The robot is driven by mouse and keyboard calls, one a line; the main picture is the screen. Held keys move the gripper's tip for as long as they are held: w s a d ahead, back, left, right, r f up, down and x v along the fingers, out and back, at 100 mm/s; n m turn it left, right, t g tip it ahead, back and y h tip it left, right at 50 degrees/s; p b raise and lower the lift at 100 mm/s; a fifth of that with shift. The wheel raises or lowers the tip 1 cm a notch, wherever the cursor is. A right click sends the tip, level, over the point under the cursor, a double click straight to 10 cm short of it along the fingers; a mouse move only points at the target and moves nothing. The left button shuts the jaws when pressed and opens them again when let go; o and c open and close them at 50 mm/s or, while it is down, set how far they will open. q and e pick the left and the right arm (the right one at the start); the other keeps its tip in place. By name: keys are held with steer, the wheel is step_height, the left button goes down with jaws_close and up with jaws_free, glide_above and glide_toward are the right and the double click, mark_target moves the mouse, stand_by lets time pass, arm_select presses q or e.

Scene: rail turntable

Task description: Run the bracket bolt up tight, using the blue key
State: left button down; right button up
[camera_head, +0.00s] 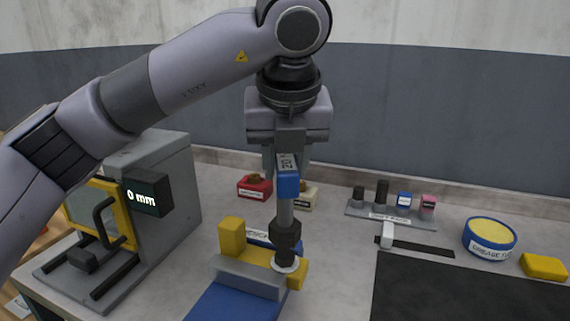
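My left gripper (290,150) comes down from the upper left and is shut on the upper part of an upright tool, the blue key (288,186), with a blue block and a partly readable label. Its grey shaft runs down to a dark socket (286,238). The socket stands over the yellow bracket (232,238), at a white ring (285,265). The bolt is hidden under the socket, and I cannot tell how well it is seated. The bracket sits in a grey and blue fixture (235,302). My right gripper is out of view.
A grey machine (170,185) with a "0 mm" display stands left. Right are a rack (390,217), a white-headed dark tool (420,246), a grease tub (489,238), a yellow block (544,266) and a black mat (470,290).

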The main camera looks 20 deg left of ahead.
arm_select(q)
steer(key=shift+r+n, duration=0.15)
steer(key=shift+n, duration=0.35)
steer(key=shift+r+n+g+y+p, duration=0.15)
steer(key=shift+n+g+y+p, duration=0.15)
steer(key=shift+n+y+p, duration=0.5)
steer(key=n+g+p, duration=0.1)
steer(key=n, duration=0.3)
steer(key=shift+p, duration=0.4)
steer(key=n+g+y+p, duration=0.1)
steer(key=n, duration=0.2)
steer(key=shift+n+p, duration=0.35)
steer(key=shift+n, duration=0.05)
steer(key=shift+n+g+p, duration=0.35)
steer(key=shift+n+g, duration=0.25)
steer(key=shift+n, duration=0.4)
steer(key=shift+f+n, duration=0.25)
steer(key=shift+n, duration=0.05)
steer(key=shift+f+b, duration=2.15)
